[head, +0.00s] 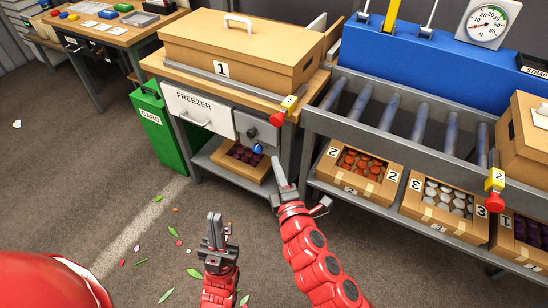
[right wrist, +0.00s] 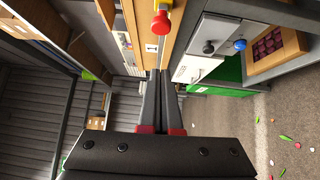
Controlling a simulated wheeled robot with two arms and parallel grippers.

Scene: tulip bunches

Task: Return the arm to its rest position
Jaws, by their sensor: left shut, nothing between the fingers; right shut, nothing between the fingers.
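My left gripper (head: 216,222) is shut and empty, pointing up over the floor at the lower middle of the head view. My right gripper (head: 281,175) is shut and empty to its right, in front of the workbench with the freezer. In the right wrist view, the fingers of my right gripper (right wrist: 160,73) lie together with nothing between them. In the head view, the red right arm reaches up from the bottom edge. Whether the right fingertips touch the bench cannot be told.
A freezer drawer (head: 197,109), a green card bin (head: 152,130) and a box marked 1 (head: 245,50) stand ahead. A roller rack (head: 400,110) with crates below is at right. Leaves and petals (head: 195,273) litter the floor. The floor at left is mostly clear.

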